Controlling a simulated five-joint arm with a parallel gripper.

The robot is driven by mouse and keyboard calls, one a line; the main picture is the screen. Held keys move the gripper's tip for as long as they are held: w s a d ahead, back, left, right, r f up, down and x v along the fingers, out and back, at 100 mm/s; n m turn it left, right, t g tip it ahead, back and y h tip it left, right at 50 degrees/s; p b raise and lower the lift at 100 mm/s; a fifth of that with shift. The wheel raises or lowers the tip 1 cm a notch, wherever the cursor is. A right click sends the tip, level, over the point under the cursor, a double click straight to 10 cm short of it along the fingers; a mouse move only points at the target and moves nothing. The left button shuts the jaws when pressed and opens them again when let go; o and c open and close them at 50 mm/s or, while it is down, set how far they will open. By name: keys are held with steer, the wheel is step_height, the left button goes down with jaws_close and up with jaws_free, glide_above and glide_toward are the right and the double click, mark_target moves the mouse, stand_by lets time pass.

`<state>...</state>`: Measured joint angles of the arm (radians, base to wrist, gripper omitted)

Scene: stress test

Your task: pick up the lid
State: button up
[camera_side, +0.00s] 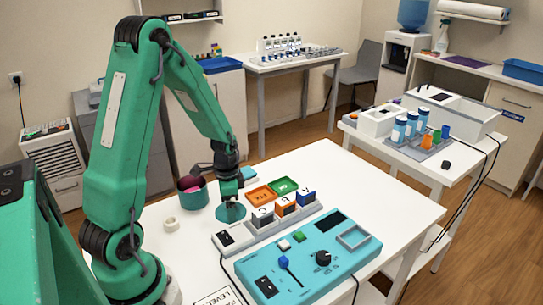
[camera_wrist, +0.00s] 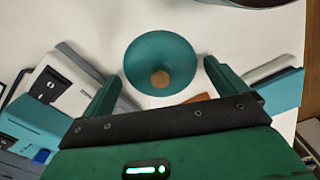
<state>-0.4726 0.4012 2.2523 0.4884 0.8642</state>
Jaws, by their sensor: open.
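The lid is a round teal disc with a small brown knob in its middle. It lies on the white table below my gripper in the side view (camera_side: 231,213) and is centred between my fingers in the wrist view (camera_wrist: 160,47). My gripper (camera_wrist: 162,75) is open and empty, one finger on each side of the lid's near part. In the side view my gripper (camera_side: 230,200) points down just over the lid and partly hides it. I cannot tell whether the fingertips touch the table.
A teal pot (camera_side: 193,192) with a magenta inside stands behind the lid to the left. A white tape roll (camera_side: 171,224) lies left. A rack of lettered blocks (camera_side: 262,217), orange and green trays (camera_side: 261,193), and a blue control panel (camera_side: 300,268) lie right. Bare table (camera_side: 340,175) is at the back.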

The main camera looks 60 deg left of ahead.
steer(key=c, duration=1.1)
steer(key=shift+c, duration=0.5)
steer(key=shift+s+f, duration=0.1)
steer(key=shift+r, duration=0.45)
steer(key=c, duration=0.7)
steer(key=shift+r, duration=0.3)
jaws_close()
step_height(320, 180, up, 3)
steer(key=shift+d, duration=0.1)
steer(key=d+r, duration=0.6)
steer(key=d, duration=0.5)
steer(key=shift+s+d+r, duration=0.25)
steer(key=shift+s+r, duration=0.05)
steer(key=shift+r, duration=0.05)
steer(key=shift+a, duration=0.15)
